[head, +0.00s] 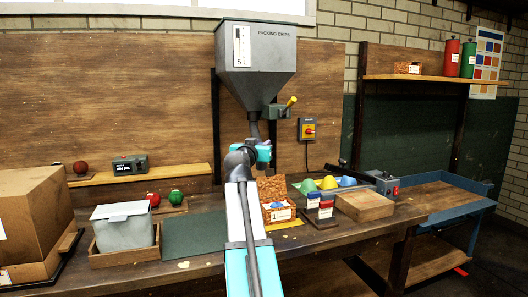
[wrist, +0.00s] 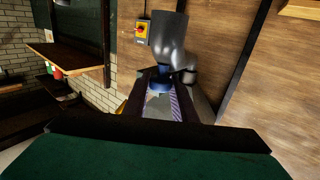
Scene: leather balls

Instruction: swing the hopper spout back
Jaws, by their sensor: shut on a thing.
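The grey hopper (head: 257,60), marked PACKING CHIPS with a 5 L gauge, is fixed on the wooden back wall. Its grey spout (head: 254,129) hangs from the lower end, slanting down to my gripper (head: 263,152). My arm hides the spout's lower part in the head view. In the wrist view the spout (wrist: 168,38) rises past the fingertips, and my gripper (wrist: 161,82) is shut on it near a blue part between the fingers. A yellow-handled valve (head: 291,101) sits right of the hopper outlet.
A grey lidded bin (head: 124,232) is at left. A green mat (head: 195,233) lies bare.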

